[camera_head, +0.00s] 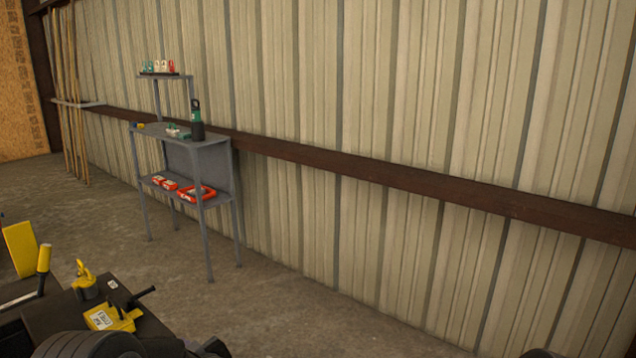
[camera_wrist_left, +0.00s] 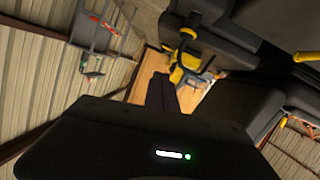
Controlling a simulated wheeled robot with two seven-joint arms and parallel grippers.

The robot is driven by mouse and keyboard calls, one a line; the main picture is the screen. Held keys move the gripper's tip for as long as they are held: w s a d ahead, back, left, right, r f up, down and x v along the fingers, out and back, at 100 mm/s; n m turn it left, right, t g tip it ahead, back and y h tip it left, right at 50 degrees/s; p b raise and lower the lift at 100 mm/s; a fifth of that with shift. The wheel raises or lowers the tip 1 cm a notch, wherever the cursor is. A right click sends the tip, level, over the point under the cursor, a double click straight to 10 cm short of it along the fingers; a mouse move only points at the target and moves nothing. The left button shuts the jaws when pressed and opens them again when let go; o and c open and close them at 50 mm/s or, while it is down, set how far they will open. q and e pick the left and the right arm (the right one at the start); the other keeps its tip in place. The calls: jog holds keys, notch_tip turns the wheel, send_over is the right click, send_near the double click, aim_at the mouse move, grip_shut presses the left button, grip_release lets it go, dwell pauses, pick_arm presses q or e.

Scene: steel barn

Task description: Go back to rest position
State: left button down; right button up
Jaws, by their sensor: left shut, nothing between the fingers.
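My left gripper (camera_wrist_left: 161,78) shows in the left wrist view as a dark body with a green light, its narrow dark fingers together. Nothing shows between the fingers. That view is tilted, with the wall and shelf at upper left and dark machinery with yellow parts (camera_wrist_left: 186,62) beyond the fingers. In the head view I cannot make out either gripper. Dark rounded shapes cut the bottom edge there, and I cannot tell what they all are. My right gripper is not in view.
A grey metal shelf stand (camera_head: 183,139) with a dark bottle (camera_head: 196,122) and red items (camera_head: 197,193) stands by the corrugated wall (camera_head: 420,90). Black machinery with a yellow padlock-like part (camera_head: 84,279) fills the lower left. The concrete floor (camera_head: 270,305) between is clear.

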pick_arm(q)
jog(key=s+d+f+m+g+h+p, duration=0.1)
jog(key=s+d+f+m+h, duration=0.3)
jog(key=d+f, duration=0.45)
jog(key=s+d+f+m+g+h, duration=0.2)
jog(key=s+d+f+m+h, duration=0.1)
jog(key=s+d+f+h, duration=0.55)
jog(key=s+d+f+g, duration=0.2)
jog(key=s, duration=0.6)
jog(key=s+d+f+m+g+h+p, duration=0.1)
jog(key=s+d+f+g, duration=0.1)
jog(key=s, duration=0.6)
jog(key=s+d+f+m+g+h+p, duration=0.1)
jog(key=s+d+f+g, duration=0.1)
jog(key=s, duration=0.6)
notch_tip(320, 180, down, 2)
jog(key=shift+f+g, duration=0.2)
jog(key=shift+g, duration=0.3)
jog(key=shift+d, duration=0.1)
